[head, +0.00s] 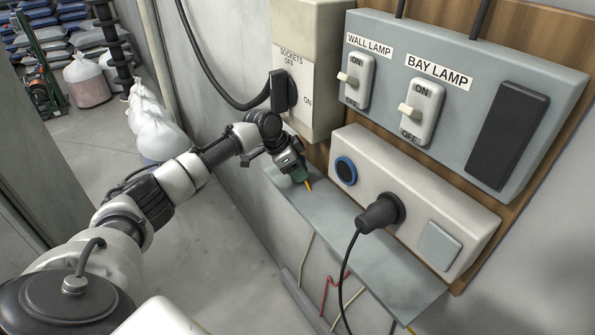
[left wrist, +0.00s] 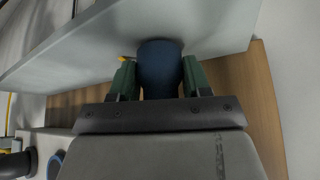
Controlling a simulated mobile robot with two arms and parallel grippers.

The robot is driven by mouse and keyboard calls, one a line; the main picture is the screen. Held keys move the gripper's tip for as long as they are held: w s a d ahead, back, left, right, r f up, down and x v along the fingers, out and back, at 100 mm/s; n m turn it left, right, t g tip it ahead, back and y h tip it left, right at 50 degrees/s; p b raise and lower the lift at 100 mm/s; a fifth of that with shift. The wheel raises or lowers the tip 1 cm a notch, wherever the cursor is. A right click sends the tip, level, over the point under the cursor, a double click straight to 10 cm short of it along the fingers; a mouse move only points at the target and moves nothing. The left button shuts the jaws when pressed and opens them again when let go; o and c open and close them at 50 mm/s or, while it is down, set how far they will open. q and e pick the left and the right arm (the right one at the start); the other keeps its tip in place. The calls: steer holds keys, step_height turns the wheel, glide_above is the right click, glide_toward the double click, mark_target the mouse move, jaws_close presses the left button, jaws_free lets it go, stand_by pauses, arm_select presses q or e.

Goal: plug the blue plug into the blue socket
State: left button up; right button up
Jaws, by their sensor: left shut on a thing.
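My left gripper (head: 301,176) is beside the left end of the socket box, over the grey shelf. In the left wrist view its green fingers (left wrist: 160,80) are shut on the blue plug (left wrist: 160,68), a dark blue cylinder. In the head view the plug is hidden by the gripper; a small yellow-orange tip shows under the fingers. The blue socket (head: 346,170), a round blue-ringed hole, is at the left end of the white socket box (head: 400,168), right of the gripper and apart from it. Part of its ring shows in the left wrist view (left wrist: 55,164). My right gripper is not in view.
A black plug (head: 380,213) with a hanging cord sits in the same box, beside a square grey cover (head: 440,246). The grey shelf (head: 355,245) runs below. Above are the lamp switch panel (head: 455,90) and the sockets switch box (head: 305,95). Loose wires hang beneath the shelf.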

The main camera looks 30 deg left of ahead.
arm_select(q)
steer(key=s+a+b, duration=0.5)
steer(key=s+a, duration=0.7)
steer(key=shift+s+a, duration=0.35)
steer(key=shift+s, duration=0.05)
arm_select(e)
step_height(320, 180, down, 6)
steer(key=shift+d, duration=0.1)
